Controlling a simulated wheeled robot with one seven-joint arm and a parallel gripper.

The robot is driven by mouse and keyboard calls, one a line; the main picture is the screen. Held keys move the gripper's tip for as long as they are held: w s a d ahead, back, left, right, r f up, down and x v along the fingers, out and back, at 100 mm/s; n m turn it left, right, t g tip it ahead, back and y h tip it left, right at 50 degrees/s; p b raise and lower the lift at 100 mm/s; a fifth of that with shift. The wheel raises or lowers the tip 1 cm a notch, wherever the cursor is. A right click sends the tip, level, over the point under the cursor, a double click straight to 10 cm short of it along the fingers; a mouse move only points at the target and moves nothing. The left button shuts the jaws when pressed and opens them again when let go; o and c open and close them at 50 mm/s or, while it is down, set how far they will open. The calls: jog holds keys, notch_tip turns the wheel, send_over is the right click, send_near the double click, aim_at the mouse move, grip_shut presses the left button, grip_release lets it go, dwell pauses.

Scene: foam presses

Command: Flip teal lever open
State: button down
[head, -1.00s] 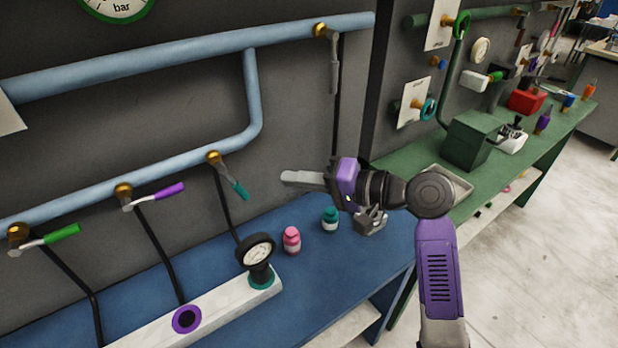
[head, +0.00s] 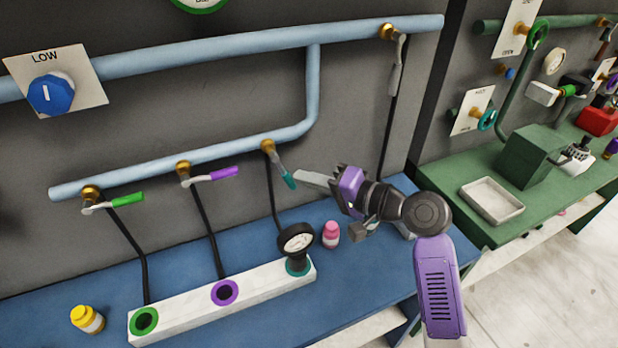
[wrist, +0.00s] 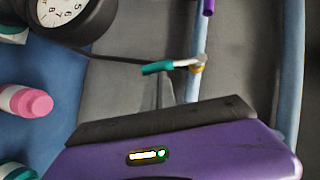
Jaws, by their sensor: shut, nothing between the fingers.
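The teal lever (head: 287,178) hangs steeply down and to the right from a brass valve (head: 268,146) on the lower blue pipe. In the wrist view the teal lever (wrist: 158,68) shows just beyond my fingers, with its grey arm running to the valve. My gripper (head: 300,176) is shut and empty. Its fingertips are right beside the teal handle, on its right side in the head view. I cannot tell whether they touch it.
Purple (head: 222,173) and green (head: 127,199) levers sit left on the same pipe. Below are a black gauge (head: 296,240) on a white manifold (head: 190,306), a pink bottle (head: 331,233) and a yellow bottle (head: 88,319). A grey-handled valve (head: 396,75) hangs upper right.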

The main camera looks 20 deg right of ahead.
jog(key=shift+a+f+m+t+y+b, duration=0.15)
jog(key=shift+a+f+m+b, duration=0.15)
jog(key=shift+f+b, duration=0.15)
jog(key=shift+a+f+m+t+y+b, duration=0.2)
jog(key=shift+f+m+b, duration=0.1)
jog(key=shift+f+b, duration=0.15)
jog(key=shift+a+m+t+y+b, duration=0.5)
jog(key=shift+a+m+b, duration=0.3)
jog(key=shift+m, duration=0.3)
jog(key=shift+d, duration=0.15)
